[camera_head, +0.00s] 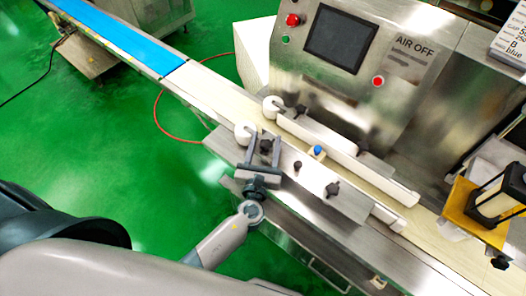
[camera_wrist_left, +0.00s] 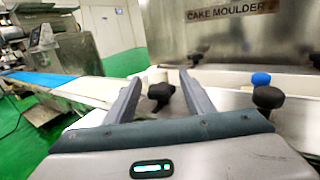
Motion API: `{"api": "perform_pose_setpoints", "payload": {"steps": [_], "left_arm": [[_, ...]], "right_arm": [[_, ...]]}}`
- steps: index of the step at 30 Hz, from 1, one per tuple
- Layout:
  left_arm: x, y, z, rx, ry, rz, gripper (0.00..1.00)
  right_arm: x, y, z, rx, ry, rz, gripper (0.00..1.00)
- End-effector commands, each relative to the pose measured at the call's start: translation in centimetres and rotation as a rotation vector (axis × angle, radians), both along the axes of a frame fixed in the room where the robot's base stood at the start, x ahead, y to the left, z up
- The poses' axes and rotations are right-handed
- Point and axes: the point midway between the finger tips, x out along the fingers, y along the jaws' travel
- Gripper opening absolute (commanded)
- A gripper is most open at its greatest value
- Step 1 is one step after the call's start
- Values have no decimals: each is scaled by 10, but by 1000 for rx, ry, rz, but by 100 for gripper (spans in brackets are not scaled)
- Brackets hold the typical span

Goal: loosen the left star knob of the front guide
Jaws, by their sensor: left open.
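My left gripper (camera_head: 264,141) is open, with one finger on each side of this knob. In the left wrist view the knob appears between the two fingers, with gaps to both; contact is not visible. The front guide's right star knob (camera_head: 332,189) stands farther right, also in the left wrist view (camera_wrist_left: 268,97). My right gripper is not in view.
The back guide (camera_head: 335,147) has black knobs too. White rollers (camera_head: 244,131) sit at the guides' left ends. The machine panel with a screen (camera_head: 340,38) rises behind. A yellow-based fixture (camera_head: 466,212) stands right.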

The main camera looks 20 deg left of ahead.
Motion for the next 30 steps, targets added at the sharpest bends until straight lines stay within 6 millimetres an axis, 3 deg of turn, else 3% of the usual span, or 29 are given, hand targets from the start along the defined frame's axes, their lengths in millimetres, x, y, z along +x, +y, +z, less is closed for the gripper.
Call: {"api": "perform_pose_setpoints", "payload": {"steps": [5,11,30], "left_arm": [[-8,-2,-2,0,1,-1,48],[-33,-5,-4,-1,3,-1,48],[-150,-23,-4,-1,1,0,48]], "right_arm": [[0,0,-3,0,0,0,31],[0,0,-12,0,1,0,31],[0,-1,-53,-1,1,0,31]]}}
